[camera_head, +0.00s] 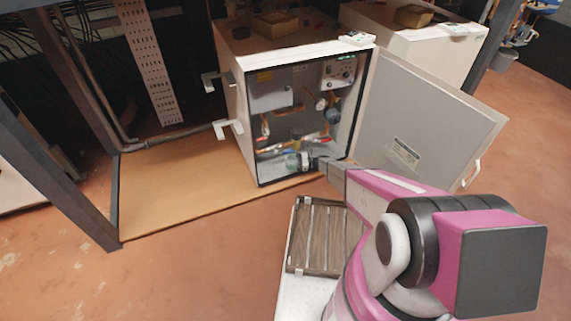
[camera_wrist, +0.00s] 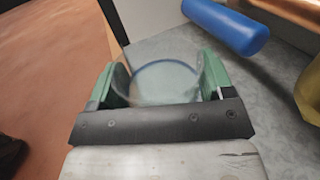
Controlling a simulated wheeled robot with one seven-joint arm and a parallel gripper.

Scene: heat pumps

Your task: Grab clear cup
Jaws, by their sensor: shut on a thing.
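The clear cup (camera_wrist: 165,80) is a see-through round vessel with a bluish rim. In the wrist view it sits between the two green finger pads of my gripper (camera_wrist: 165,85), which is shut on it. In the head view my gripper (camera_head: 303,161) reaches into the lower front of the open heat pump cabinet (camera_head: 236,120). The cup is too small there to make out clearly. I cannot tell whether the cup still touches the cabinet floor.
The cabinet door (camera_head: 425,125) stands open at the right. Inside are pipes, gauges and a blue cylinder (camera_wrist: 226,25) near the cup. A slatted wooden rack (camera_head: 325,236) lies in front. A second white cabinet (camera_head: 415,50) stands behind. Open floor lies at the left front.

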